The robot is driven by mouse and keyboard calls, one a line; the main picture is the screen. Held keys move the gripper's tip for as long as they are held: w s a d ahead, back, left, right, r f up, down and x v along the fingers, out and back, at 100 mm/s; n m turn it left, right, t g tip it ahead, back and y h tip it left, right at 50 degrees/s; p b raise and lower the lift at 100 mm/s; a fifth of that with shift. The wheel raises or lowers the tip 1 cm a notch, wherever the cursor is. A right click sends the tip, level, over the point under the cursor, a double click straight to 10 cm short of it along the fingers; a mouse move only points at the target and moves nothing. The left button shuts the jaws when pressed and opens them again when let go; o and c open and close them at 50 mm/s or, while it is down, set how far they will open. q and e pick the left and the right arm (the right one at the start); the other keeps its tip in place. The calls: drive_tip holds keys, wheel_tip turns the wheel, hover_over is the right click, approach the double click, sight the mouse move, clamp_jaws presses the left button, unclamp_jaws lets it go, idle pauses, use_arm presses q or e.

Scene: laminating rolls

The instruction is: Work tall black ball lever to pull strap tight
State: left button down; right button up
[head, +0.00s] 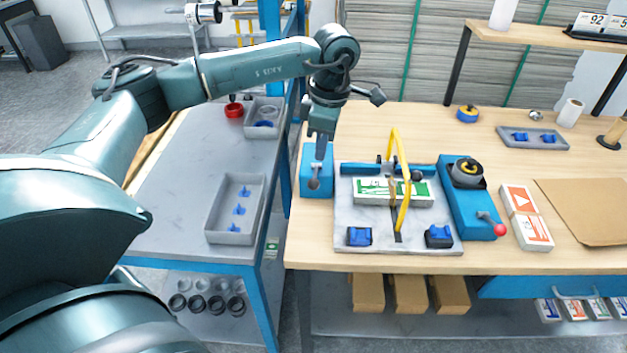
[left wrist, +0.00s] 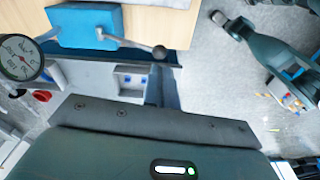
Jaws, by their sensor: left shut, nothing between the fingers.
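A blue block (head: 309,188) with a lever stands at the left edge of the wooden table. In the left wrist view the blue block (left wrist: 85,25) has a grey lever (left wrist: 128,42) ending in a black ball (left wrist: 160,52). My left gripper (head: 320,150) points down over the block, shut and empty, its tips close to the ball; contact cannot be told. In the head view the gripper hides the ball. A yellow strap (head: 404,200) arches loosely over a white and green pack (head: 370,188) on a grey plate (head: 365,215). My right gripper (left wrist: 218,17) seems to show small in the wrist view.
A blue unit (head: 455,200) with a red ball lever (head: 499,230) stands right of the plate. White and orange boxes (head: 527,215) and brown sheets (head: 590,210) lie farther right. A grey tray (head: 216,222) sits on the lower left table. The back middle of the wooden table is clear.

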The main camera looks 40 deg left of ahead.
sight(316, 180)
use_arm(q)
drive_tip(key=shift+f, duration=0.15)
use_arm(e)
drive_tip(key=shift+s+f, duration=0.15)
use_arm(q)
drive_tip(key=shift+f+b, duration=0.6)
drive_tip(key=f+b, duration=0.2)
drive_tip(key=f, duration=0.1)
drive_tip(key=f+b, duration=0.1)
drive_tip(key=f, duration=0.1)
drive_tip(key=shift+s+a, duration=0.15)
drive_tip(key=shift+a, duration=0.1)
drive_tip(key=shift+f, duration=0.2)
use_arm(e)
drive_tip(key=shift+w+a+f+n+t+y, duration=0.2)
drive_tip(key=shift+a+y, duration=0.1)
drive_tip(key=shift+a, duration=0.15)
drive_tip(key=shift+w+a+f+n+t+y, duration=0.1)
drive_tip(key=shift+w+a+t+y, duration=0.1)
drive_tip(key=shift+a+y, duration=0.15)
use_arm(q)
drive_tip(key=shift+f+b, duration=0.1)
drive_tip(key=shift+b, duration=0.2)
